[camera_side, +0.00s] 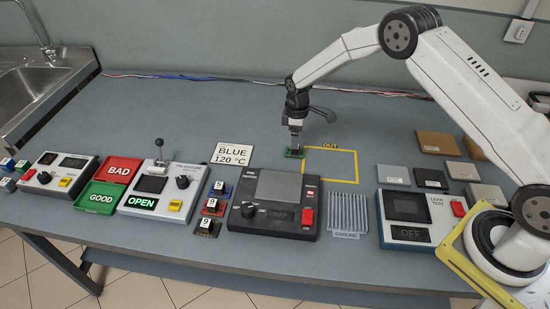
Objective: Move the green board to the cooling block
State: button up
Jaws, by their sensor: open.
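The small green board (294,153) lies at the left edge of the yellow OUT outline, behind the hot plate. My gripper (295,146) is directly above the board, pointing down, with its fingertips at or very close to it. The fingers are open; whether they touch the board is too small to tell. The cooling block (348,211) is a grey finned piece labelled COOLING, at the front of the table, right of the hot plate. Its top is bare.
The hot plate device (274,205) stands between the board and the table front. The yellow OUT outline (357,166) is empty inside. A leak test box (415,217) stands right of the cooling block. A BLUE 120 °C card (232,154) lies left of my gripper. Cables run along the back.

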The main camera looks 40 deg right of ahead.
jog(key=shift+f, duration=2.25)
jog(key=shift+c, duration=0.2)
grip_shut()
jog(key=shift+r, duration=0.15)
jog(key=shift+r, duration=0.75)
jog(key=s+r, duration=1.1)
jog(key=s, duration=0.3)
jog(key=shift+r, duration=0.15)
jog(key=shift+s+a, duration=0.1)
jog(key=shift+a, duration=0.05)
